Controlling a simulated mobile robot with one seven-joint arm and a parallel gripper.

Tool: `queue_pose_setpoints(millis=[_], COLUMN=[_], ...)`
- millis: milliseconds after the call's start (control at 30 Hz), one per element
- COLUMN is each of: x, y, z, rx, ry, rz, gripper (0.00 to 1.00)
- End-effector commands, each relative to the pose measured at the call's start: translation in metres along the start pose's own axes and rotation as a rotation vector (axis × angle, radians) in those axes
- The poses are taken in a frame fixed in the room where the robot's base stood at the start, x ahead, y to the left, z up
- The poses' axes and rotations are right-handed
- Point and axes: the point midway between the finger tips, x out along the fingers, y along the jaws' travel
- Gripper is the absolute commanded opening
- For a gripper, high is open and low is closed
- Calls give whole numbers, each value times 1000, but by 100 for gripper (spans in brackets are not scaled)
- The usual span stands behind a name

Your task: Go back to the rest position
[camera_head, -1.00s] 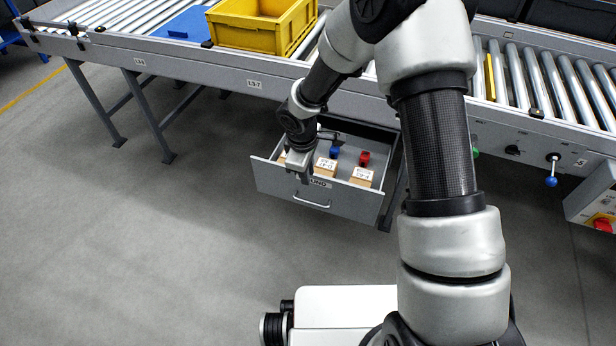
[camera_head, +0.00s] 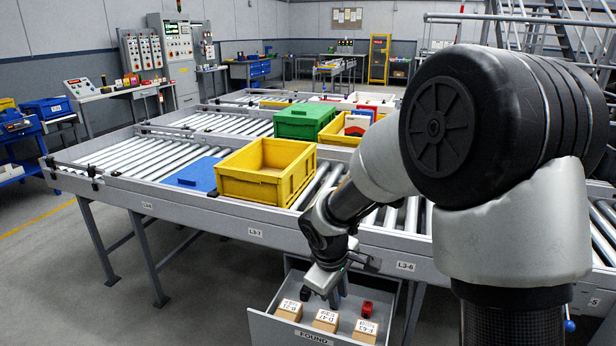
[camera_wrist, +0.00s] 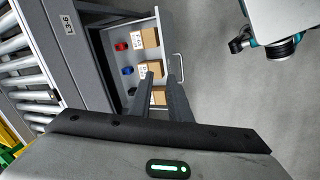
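My gripper (camera_head: 322,295) is above the open grey drawer (camera_head: 268,328), pointing down. In the wrist view its two dark fingers (camera_wrist: 162,76) stand apart with nothing held between them, so it is open. Several small cardboard boxes with white labels lie in the drawer; one labelled box (camera_head: 326,320) is in the middle and another (camera_head: 365,330) on the right. A red item (camera_head: 367,309) lies behind the boxes. A blue item (camera_wrist: 128,71) and the red one also show in the wrist view.
The drawer hangs under a roller conveyor (camera_head: 110,160). A yellow bin (camera_head: 242,187), a blue sheet (camera_head: 196,174) and a green bin (camera_head: 300,122) are on the conveyors. A control cabinet (camera_head: 180,70) stands at the back left. Open floor (camera_head: 60,290) lies at lower left.

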Motion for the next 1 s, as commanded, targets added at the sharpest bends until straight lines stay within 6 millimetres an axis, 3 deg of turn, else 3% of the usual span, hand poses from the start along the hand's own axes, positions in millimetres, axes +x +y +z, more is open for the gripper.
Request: queue_pose_setpoints(millis=[33, 200, 400, 600, 867, 1000], x=[-31, -110, -177, -209, -231, -266], y=[10, 16, -6, -33, -66, -56], z=[16, 72, 131, 163, 187, 185], rx=[75, 328, 606, 782, 937, 941], ry=[8, 35, 108, 184, 277, 275], rz=[28, 65, 60, 25, -31, -37], gripper=[17, 17, 17, 17, 17, 17])
